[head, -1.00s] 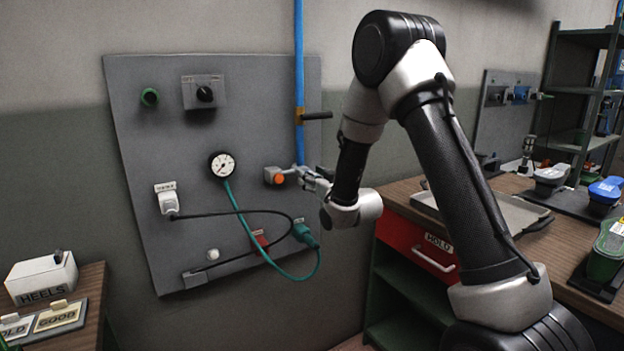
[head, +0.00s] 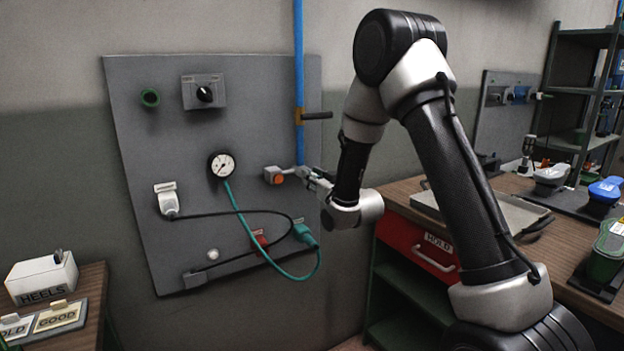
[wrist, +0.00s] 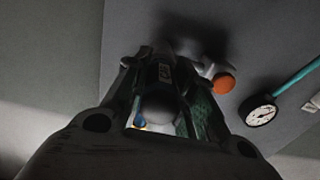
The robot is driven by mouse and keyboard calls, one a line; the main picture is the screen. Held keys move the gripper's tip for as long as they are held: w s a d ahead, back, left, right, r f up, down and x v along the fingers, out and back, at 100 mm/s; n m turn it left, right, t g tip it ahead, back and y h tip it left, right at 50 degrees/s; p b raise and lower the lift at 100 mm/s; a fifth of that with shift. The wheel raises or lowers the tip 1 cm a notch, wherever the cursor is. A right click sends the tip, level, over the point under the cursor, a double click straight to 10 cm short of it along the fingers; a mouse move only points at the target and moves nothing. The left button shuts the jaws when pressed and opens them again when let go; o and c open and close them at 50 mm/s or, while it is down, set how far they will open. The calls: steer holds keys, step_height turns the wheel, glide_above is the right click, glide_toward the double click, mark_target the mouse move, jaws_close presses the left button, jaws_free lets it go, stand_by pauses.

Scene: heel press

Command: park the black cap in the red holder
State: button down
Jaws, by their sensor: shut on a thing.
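My gripper (head: 306,173) is in front of the grey wall panel (head: 140,245), beside the grey fitting with an orange button (head: 275,177). It is shut on a small dark thing (wrist: 164,72), which I take to be the black cap; the fingers hide most of it. I cannot tell whether it touches the fitting, which also shows beyond the fingers in the wrist view (wrist: 224,83).
A gauge (head: 221,165) with a teal hose (head: 240,225) hangs left of the fitting. A black cable loops from a white plug (head: 168,200) across the lower panel. A blue pipe (head: 299,80) with a black lever (head: 317,116) runs down above my gripper.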

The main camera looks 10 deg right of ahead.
steer(key=shift+v, duration=2.7)
steer(key=shift+s, duration=0.2)
steer(key=s+a+f, duration=0.2)
steer(key=a+f, duration=0.5)
steer(key=f, duration=0.5)
steer(key=s+a+f, duration=0.3)
steer(key=a+f, duration=0.5)
steer(key=f, duration=0.4)
steer(key=shift+a, duration=0.1)
steer(key=shift+x, duration=2.45)
